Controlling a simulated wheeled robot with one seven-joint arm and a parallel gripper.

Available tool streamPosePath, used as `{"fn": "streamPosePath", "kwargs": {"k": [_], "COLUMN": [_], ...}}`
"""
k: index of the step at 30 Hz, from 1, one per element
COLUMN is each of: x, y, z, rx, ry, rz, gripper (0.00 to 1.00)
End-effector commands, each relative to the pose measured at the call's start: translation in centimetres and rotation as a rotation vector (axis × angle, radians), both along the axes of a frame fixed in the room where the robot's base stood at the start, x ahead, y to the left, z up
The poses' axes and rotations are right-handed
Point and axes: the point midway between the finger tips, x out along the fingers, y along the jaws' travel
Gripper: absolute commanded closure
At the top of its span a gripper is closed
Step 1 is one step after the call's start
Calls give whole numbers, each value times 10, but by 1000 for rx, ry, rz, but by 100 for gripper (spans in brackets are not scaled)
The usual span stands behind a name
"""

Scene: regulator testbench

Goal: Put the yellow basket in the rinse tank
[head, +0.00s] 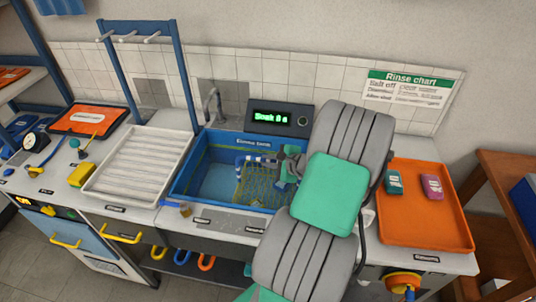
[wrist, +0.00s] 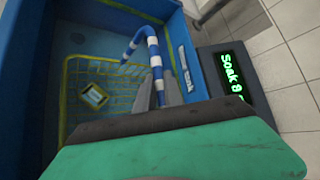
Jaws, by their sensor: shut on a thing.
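The blue rinse tank (head: 182,192) is set in the counter at the middle of the head view. The yellow wire basket (head: 262,188) is inside its walls, toward the right side; I cannot tell whether it touches the floor. Its blue-and-white striped handle (head: 252,160) stands up. My gripper (head: 284,162) is shut on the handle. In the wrist view the gripper fingers (wrist: 160,95) pinch one end of the handle (wrist: 152,45). The basket (wrist: 80,75) holds a small pale-and-teal item (wrist: 95,95). My arm hides the tank's right part in the head view.
A display (head: 280,118) reading "Soak" stands behind the tank. A white ribbed drain tray (head: 140,160) lies to the left, below a blue rack with pegs (head: 125,36). An orange tray (head: 425,210) with a teal and a pink item lies to the right. A faucet (head: 212,103) rises behind the tank.

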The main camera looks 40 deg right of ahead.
Motion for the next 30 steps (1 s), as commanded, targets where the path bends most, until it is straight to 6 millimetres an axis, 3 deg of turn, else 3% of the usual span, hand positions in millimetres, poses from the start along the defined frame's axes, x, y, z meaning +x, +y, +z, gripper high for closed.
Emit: {"fn": "streamPosePath", "kwargs": {"k": [11,12,19,30], "x": [1,0,0,-8], "y": [-1,0,0,-2], "z": [-9,-13,-13,-7], "rx": [-5,-1,0,-1], "ry": [-7,-1,0,0], "rz": [0,0,0,-3], "gripper": [100,86,67,66]}}
